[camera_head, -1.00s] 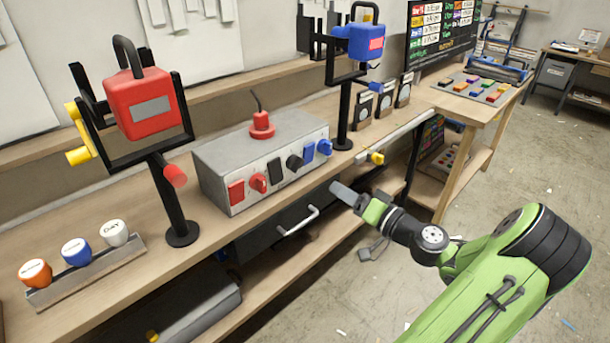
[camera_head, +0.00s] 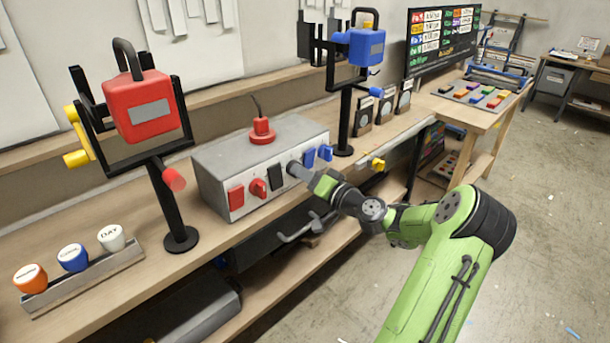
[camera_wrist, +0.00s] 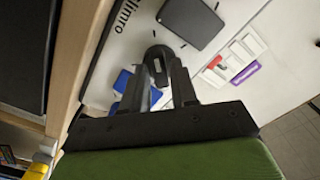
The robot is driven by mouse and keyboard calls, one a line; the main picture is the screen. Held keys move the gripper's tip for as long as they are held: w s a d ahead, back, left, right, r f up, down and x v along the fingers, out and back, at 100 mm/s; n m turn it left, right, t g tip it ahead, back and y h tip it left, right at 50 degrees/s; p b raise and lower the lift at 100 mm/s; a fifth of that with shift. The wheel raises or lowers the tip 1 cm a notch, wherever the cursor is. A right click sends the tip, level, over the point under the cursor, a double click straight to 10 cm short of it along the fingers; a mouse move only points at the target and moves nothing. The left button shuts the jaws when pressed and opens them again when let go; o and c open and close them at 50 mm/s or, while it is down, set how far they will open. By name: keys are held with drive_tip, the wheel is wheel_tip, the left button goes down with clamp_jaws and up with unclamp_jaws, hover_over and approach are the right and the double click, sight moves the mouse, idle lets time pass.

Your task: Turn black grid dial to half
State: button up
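The grey control box (camera_head: 262,155) on the workbench has a row of switches and dials on its front. The black dial sits between a black rocker switch (camera_head: 275,178) and a blue dial (camera_head: 309,157). My gripper (camera_head: 296,171) is at this black dial and hides most of it in the head view. In the wrist view, the black dial (camera_wrist: 155,52) is at the fingertips of my gripper (camera_wrist: 162,66). The fingers are apart, one on each side of its near part. Whether they touch it, and the dial's exact angle, I cannot tell.
A red switch (camera_head: 236,197), red dial (camera_head: 258,187) and blue switch (camera_head: 326,152) share the panel. Black stands hold a red box (camera_head: 148,105) and a blue box (camera_head: 361,47). A metal handle (camera_head: 298,233) is below the bench edge.

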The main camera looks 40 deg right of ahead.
clamp_jaws()
drive_tip(key=shift+m+p, duration=0.3)
drive_tip(key=m+p, duration=1.9)
drive_tip(key=m, duration=0.7)
drive_tip(key=shift+f, duration=0.15)
drive_tip(key=shift+m, duration=0.3)
drive_tip(key=shift+o, duration=1.7)
unclamp_jaws()
